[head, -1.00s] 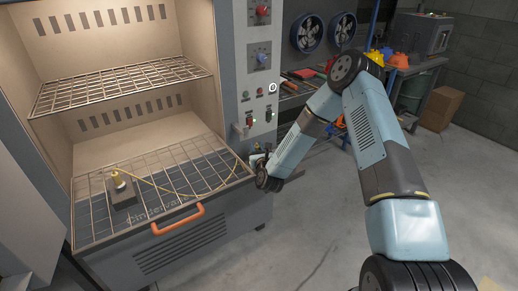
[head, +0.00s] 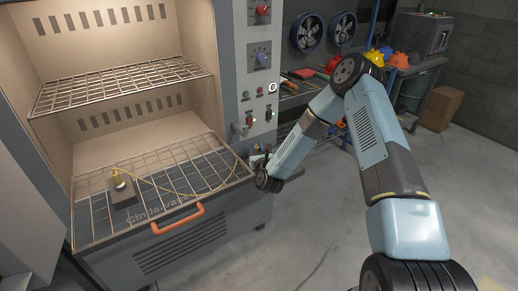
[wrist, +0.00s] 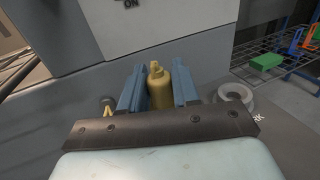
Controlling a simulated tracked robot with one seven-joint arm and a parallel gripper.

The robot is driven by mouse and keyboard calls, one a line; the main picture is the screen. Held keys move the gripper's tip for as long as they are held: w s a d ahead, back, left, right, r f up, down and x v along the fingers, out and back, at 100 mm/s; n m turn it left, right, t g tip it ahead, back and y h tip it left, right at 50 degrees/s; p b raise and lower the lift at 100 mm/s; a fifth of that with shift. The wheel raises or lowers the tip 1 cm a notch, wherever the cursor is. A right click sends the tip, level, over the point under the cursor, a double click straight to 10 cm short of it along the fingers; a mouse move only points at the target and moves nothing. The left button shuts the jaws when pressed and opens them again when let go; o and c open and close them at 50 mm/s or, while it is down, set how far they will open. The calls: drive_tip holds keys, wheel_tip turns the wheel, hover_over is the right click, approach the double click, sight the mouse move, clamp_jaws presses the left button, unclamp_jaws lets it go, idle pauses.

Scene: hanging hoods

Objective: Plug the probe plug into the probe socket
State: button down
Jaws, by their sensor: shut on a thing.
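In the wrist view the probe plug (wrist: 159,90), a brass-yellow cylinder with a narrower tip, sits between the two blue fingers of my gripper (wrist: 158,84). The gripper is shut on it. In the head view my gripper (head: 259,160) is small and dark, beside the oven's front right corner, below the control panel. The plug cannot be made out there. A yellow cable (head: 190,192) runs over the lower rack towards the gripper from a brass piece (head: 118,180) on a dark block (head: 122,193). I cannot identify the probe socket in either view.
The open oven has a lower rack (head: 170,208), an upper rack (head: 125,85) and an orange handle (head: 178,218). The control panel (head: 262,85) with knobs and switches stands close to the gripper. A tool bench (head: 300,88) is behind. The floor (head: 300,240) in front is clear.

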drive_tip(key=shift+f, duration=1.25)
idle(0.3)
drive_tip(key=c, duration=0.8)
unclamp_jaws()
drive_tip(key=shift+o, duration=0.2)
drive_tip(key=shift+s, duration=0.1)
drive_tip(key=v, duration=1.3)
drive_tip(key=shift+s+d+f, duration=0.1)
drive_tip(key=shift+s+f, duration=0.05)
drive_tip(key=shift+s, duration=0.15)
